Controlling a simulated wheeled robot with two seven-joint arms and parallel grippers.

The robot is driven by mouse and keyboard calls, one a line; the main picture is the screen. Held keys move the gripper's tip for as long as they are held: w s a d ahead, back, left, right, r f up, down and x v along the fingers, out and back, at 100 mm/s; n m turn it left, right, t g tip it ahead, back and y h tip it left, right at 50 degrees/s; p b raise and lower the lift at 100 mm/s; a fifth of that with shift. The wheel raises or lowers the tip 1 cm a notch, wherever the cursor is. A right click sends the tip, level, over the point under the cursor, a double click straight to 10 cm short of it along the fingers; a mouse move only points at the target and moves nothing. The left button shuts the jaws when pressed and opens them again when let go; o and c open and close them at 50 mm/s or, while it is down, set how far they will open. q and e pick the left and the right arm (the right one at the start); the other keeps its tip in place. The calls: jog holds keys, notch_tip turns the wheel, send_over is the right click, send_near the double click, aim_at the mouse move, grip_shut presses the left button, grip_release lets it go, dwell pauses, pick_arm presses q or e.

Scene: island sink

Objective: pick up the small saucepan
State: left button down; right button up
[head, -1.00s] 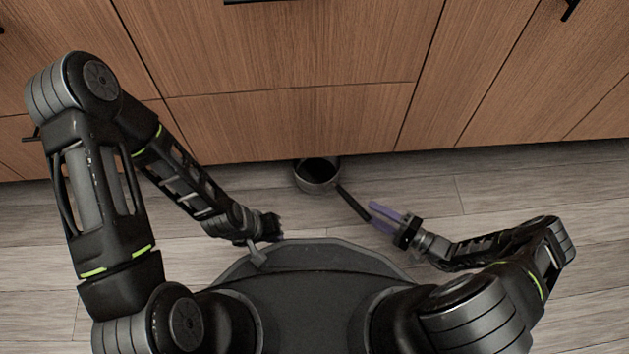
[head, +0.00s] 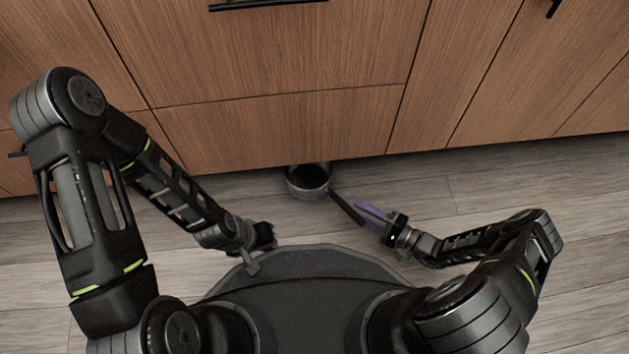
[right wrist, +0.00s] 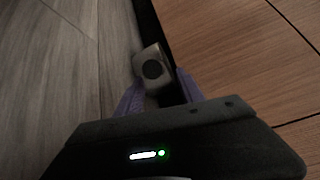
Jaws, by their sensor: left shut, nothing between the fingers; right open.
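The small saucepan (head: 308,181) stands upright on the floor at the foot of the wooden cabinets, its dark handle (head: 345,208) pointing toward the lower right. My right gripper (head: 361,212), with purple fingers, is open at the handle's free end. Whether the handle lies fully between the fingers is hard to tell. In the right wrist view the grey saucepan (right wrist: 151,65) shows ahead of the spread fingers (right wrist: 158,90); the handle is not clear there. My left gripper (head: 266,236) is shut and empty, low and to the left of the saucepan.
The wooden cabinet fronts (head: 280,125) rise close behind the saucepan, and its far side sits near their lower edge. The grey plank floor (head: 450,190) is clear to the right. My own base lies just in front of the saucepan.

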aim_at(346, 205)
jog(key=b+x, duration=0.1)
jog(key=x, duration=0.3)
jog(key=shift+a+f+b, duration=0.15)
jog(key=shift+a+b, duration=0.1)
jog(key=shift+b, duration=0.15)
jog(key=shift+w+a, duration=0.25)
jog(key=shift+c, duration=0.6)
grip_shut()
dwell(0.6)
